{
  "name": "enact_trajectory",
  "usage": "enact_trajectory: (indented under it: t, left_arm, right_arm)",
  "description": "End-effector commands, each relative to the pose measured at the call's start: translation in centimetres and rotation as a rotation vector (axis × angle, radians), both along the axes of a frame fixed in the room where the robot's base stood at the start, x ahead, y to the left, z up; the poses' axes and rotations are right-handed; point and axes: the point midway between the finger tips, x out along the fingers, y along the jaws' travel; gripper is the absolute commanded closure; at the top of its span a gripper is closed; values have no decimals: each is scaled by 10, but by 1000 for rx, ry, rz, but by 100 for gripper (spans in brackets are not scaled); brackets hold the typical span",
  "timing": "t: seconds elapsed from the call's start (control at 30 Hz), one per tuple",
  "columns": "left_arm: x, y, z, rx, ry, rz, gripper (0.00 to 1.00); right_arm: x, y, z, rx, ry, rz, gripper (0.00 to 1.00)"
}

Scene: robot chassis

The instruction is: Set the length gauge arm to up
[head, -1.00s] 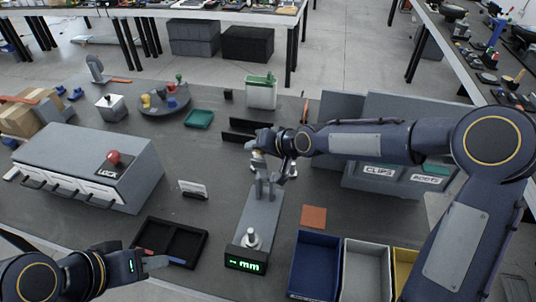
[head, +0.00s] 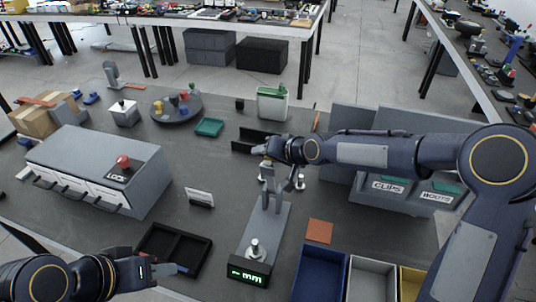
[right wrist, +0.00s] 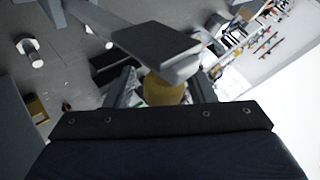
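The length gauge is a grey plate (head: 262,232) with a small metal post and a black display (head: 249,272) reading "-- mm" at its near end. Its grey arm (head: 272,197) stands at the far end, below my right gripper (head: 282,176). In the right wrist view, a grey bar (right wrist: 160,50) with a gold knob (right wrist: 165,91) lies between the fingers of that gripper (right wrist: 165,95). The fingers look apart, with a narrow gap beside the knob; contact is unclear. My left gripper (head: 165,269) is low at the left, by the black tray; its finger gap is hidden.
A black tray (head: 150,239) lies left of the gauge. An orange square (head: 319,231) and blue (head: 318,280) and grey bins stand at its right. A grey box with a red knob (head: 122,161) is at the left. Grey bins marked CLIPS and BOOTS (head: 395,190) stand at the right.

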Motion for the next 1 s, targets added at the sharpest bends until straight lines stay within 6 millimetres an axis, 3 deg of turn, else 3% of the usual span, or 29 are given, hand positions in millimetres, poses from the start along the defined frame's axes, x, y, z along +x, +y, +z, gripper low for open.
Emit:
enact_trajectory:
  t: [0.27,0.7,1.0]
  left_arm:
    - [0,0,-3,0,0,0,64]
    - [0,0,-17,0,0,0,64]
    - [0,0,-17,0,0,0,64]
  right_arm:
    - [-4,-4,4,1,1,-1,50]
    - [-39,-42,43,1,0,-2,50]
    - [-43,-45,47,-1,0,1,50]
